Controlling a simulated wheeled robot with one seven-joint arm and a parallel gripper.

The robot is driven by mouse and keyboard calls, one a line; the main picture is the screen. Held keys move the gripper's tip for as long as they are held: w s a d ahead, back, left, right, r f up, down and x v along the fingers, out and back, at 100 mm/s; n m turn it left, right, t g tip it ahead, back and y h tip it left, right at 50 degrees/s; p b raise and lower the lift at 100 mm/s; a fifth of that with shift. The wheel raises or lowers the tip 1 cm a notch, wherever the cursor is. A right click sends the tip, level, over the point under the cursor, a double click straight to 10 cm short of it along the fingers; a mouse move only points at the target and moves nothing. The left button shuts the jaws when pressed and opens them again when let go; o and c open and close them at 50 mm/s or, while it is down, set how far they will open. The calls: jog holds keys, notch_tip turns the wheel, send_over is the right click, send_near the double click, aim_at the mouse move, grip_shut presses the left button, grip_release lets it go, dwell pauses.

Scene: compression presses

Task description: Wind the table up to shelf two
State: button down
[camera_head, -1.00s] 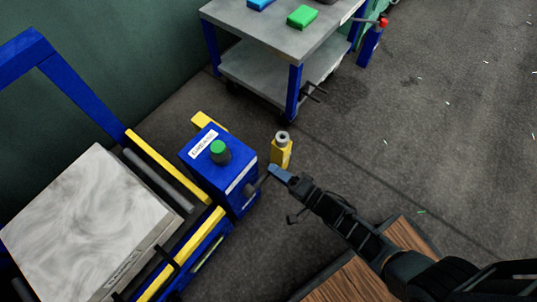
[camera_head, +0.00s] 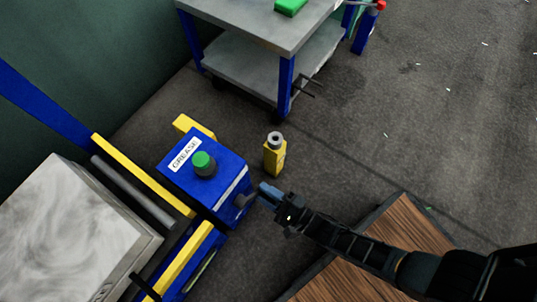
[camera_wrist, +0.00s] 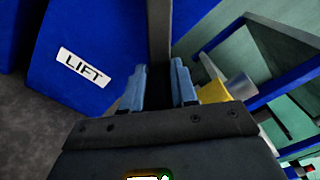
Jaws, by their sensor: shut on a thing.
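A blue box (camera_head: 205,178) with a green cap and a GREASE label stands beside the yellow-railed frame; a LIFT label (camera_wrist: 84,67) shows on a blue face in the wrist view. A dark grey handle (camera_head: 243,200) sticks out of the box's right side. My gripper (camera_head: 264,193) is at this handle. In the wrist view, my gripper (camera_wrist: 160,88) has its blue fingers on either side of a grey bar (camera_wrist: 159,30), apparently the handle, and is shut on it. Its far end is hidden. A pale marbled block (camera_head: 65,235) sits at left by a yellow rail (camera_head: 140,172).
A blue-legged trolley with a grey top (camera_head: 255,25) stands at the back, a green block (camera_head: 290,6) on it. A yellow bottle (camera_head: 274,158) stands just behind my gripper. A wooden surface (camera_head: 375,250) lies below my arm. The floor at right is mostly clear.

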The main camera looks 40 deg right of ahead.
jog(key=shift+s+a+f, duration=0.3)
jog(key=shift+a+f, duration=0.1)
jog(key=shift+a, duration=0.1)
jog(key=c, duration=1)
grip_release()
jog(key=shift+r, duration=0.1)
jog(key=shift+o, duration=0.2)
jog(key=shift+w, duration=0.1)
